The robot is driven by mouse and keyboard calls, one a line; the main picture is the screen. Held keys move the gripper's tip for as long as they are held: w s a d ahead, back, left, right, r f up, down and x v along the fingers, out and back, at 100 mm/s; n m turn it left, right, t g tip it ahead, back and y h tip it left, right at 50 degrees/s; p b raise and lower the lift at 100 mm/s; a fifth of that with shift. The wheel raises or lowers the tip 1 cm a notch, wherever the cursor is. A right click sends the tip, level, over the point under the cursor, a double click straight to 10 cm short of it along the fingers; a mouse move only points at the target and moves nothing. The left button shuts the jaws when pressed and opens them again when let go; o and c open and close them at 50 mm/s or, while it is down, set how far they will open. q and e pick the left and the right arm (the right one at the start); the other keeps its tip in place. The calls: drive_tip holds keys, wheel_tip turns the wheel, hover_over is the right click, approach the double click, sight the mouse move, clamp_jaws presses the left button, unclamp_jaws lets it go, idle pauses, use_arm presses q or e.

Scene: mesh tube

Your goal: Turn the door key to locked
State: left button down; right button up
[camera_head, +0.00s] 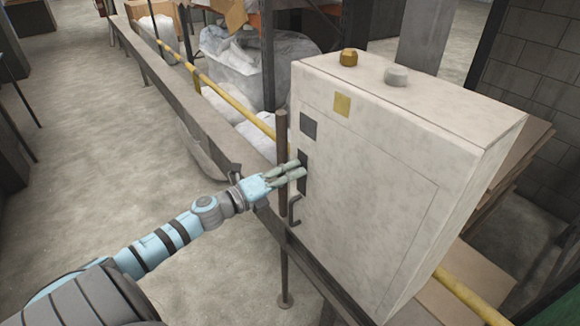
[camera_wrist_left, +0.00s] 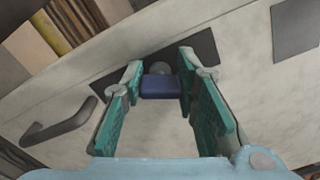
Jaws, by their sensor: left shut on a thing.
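The light grey cabinet (camera_head: 365,200) stands at the right of the head view. On its front is a dark lock plate (camera_head: 303,158), which also shows in the left wrist view (camera_wrist_left: 204,46). The key (camera_wrist_left: 161,87) has a dark blue bow and sits at this plate, between the fingers of my left gripper (camera_wrist_left: 160,85). My left gripper (camera_head: 301,172) is shut on the key, close to the cabinet front. The key is hidden by the fingers in the head view. My right gripper is not in view.
A dark pull handle (camera_head: 293,210) sits just below the lock plate. A dark square (camera_head: 308,126) and a yellow square (camera_head: 342,104) are higher on the front. A grey rail with a yellow pipe (camera_head: 225,97) runs behind. Open floor (camera_head: 110,150) lies to the left.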

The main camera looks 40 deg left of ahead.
use_arm(q)
drive_tip(key=n+p, duration=0.2)
drive_tip(key=n, duration=0.1)
drive_tip(key=shift+n+p, duration=0.35)
drive_tip(key=shift+n, duration=0.05)
drive_tip(key=shift+f+n+p, duration=0.1)
drive_tip(key=shift+n+p, duration=0.2)
drive_tip(key=shift+n, duration=0.2)
drive_tip(key=c, duration=1.2)
unclamp_jaws()
drive_tip(key=shift+c, duration=0.2)
drive_tip(key=v, duration=1.2)
